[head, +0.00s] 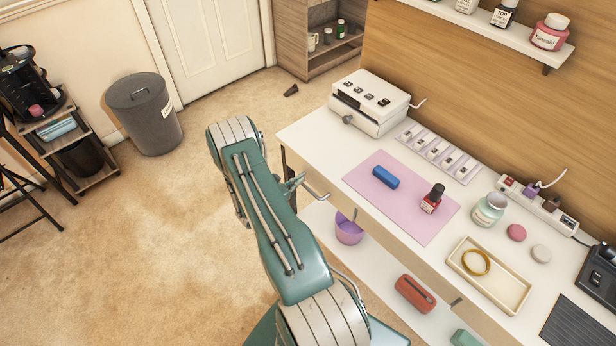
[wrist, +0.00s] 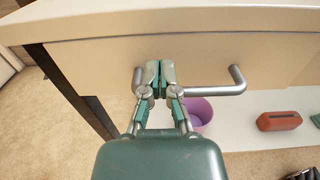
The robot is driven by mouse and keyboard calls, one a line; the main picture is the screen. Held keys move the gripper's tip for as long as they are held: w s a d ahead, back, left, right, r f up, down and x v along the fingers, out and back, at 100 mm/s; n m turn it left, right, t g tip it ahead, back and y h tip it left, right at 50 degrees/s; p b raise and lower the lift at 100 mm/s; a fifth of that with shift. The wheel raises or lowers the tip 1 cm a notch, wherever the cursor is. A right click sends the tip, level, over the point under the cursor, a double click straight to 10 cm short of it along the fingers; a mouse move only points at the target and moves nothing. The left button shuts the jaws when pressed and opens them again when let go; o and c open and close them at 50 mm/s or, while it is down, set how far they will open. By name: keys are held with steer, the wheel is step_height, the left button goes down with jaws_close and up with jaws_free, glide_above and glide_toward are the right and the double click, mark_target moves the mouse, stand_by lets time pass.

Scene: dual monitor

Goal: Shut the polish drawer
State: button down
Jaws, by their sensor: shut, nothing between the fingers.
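A pale drawer front (wrist: 90,62) lies under the white tabletop edge in the wrist view and has a grey metal bar handle (wrist: 215,91). No label shows on it, so I cannot tell from marking which drawer it is. My gripper (wrist: 160,70) is shut and empty, its fingertips at the drawer front just inside the handle's left post. They overlap the bar in the picture; touching is unclear. How far the drawer stands out is hard to judge. In the head view my gripper (head: 297,182) is partly hidden by my arm, next to the handle (head: 316,191).
A purple bin (head: 349,232) and a red case (head: 415,294) sit on the lower shelf.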

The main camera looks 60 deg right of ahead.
steer(key=v, duration=1)
steer(key=shift+a, duration=0.25)
steer(key=shift+r, duration=0.1)
steer(key=a+r+m+g+y, duration=0.1)
steer(key=a+r+m+y, duration=0.35)
steer(key=r, duration=0.65)
steer(key=a+r+m+g+y, duration=0.1)
steer(key=a+r+m+y, duration=0.3)
steer(key=r, duration=0.8)
steer(key=s+a+r+m+t+y, duration=0.3)
steer(key=s+a+r+t, duration=0.3)
steer(key=a+r, duration=0.2)
steer(key=s+a+r+m+t+y, duration=0.3)
steer(key=s+a+r+t+y, duration=0.3)
steer(key=a+r, duration=0.3)
steer(key=a, duration=0.4)
steer(key=shift+r+m, duration=0.3)
steer(key=shift+m, duration=0.05)
steer(key=shift+s, duration=0.1)
